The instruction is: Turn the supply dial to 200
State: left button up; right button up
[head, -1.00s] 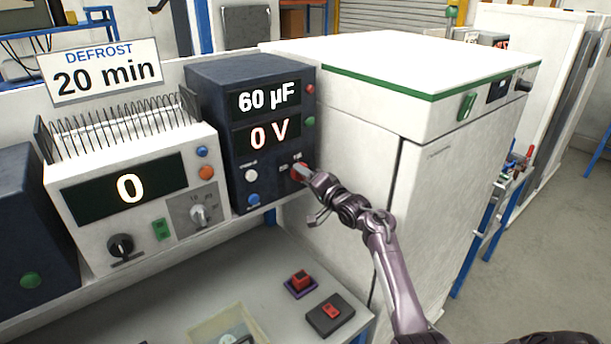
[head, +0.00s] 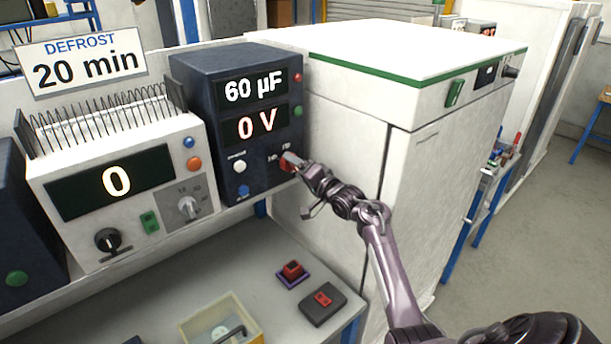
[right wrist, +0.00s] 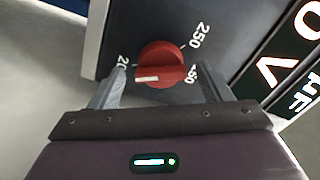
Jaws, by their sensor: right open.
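The supply is a dark blue box (head: 208,92) with displays reading 60 µF and 0 V. Its red dial (head: 287,163) is low on the right of the front, partly covered by my right gripper (head: 296,164) in the head view. In the right wrist view the red dial (right wrist: 163,58) bears a white mark on its lower left part. Number labels surround it, including 250; the label on the left is partly hidden. My open right gripper (right wrist: 158,80) has one finger on each side of the dial; contact cannot be told. My left gripper is not in view.
A white unit (head: 75,205) reading 0, with wire racks and a "DEFROST 20 min" sign (head: 82,62), stands left. A white cabinet (head: 345,150) stands right. Below are a red-buttoned box (head: 323,304), a red block on a purple base (head: 292,273) and a tray (head: 186,333).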

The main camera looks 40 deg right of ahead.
jog(key=s+b, duration=0.2)
jog(key=s, duration=0.4)
jog(key=shift+s+d, duration=0.25)
jog(key=shift+s, duration=0.05)
jog(key=shift+f, duration=0.1)
